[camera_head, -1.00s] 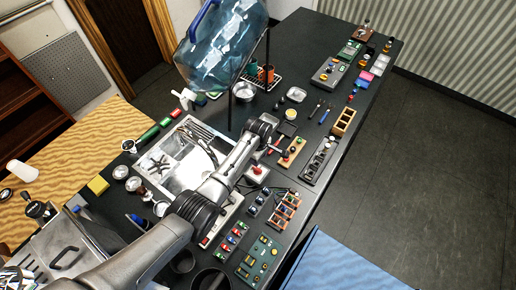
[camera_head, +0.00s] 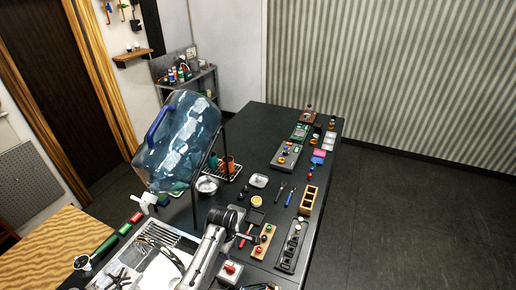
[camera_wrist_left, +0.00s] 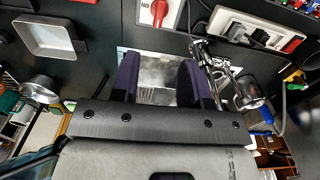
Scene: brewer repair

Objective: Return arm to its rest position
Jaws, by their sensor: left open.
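My left arm (camera_head: 212,248) rises from the bottom edge of the head view and reaches over the black workbench, beside the steel tray (camera_head: 130,262). Its gripper is not clearly seen there. In the left wrist view my left gripper (camera_wrist_left: 160,78) has two dark purple fingers spread apart, with nothing between them. Beyond the fingers lies a shiny metal surface, and a metal part with a cylinder (camera_wrist_left: 248,92) is just right of them. My right gripper is in neither view.
A large blue water bottle (camera_head: 180,140) leans on a stand at the left, near a metal bowl (camera_head: 207,185). A red-knobbed white box (camera_head: 230,271) sits close to my arm. Tools and small boards line the bench (camera_head: 262,120). Open floor (camera_head: 410,210) lies at right.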

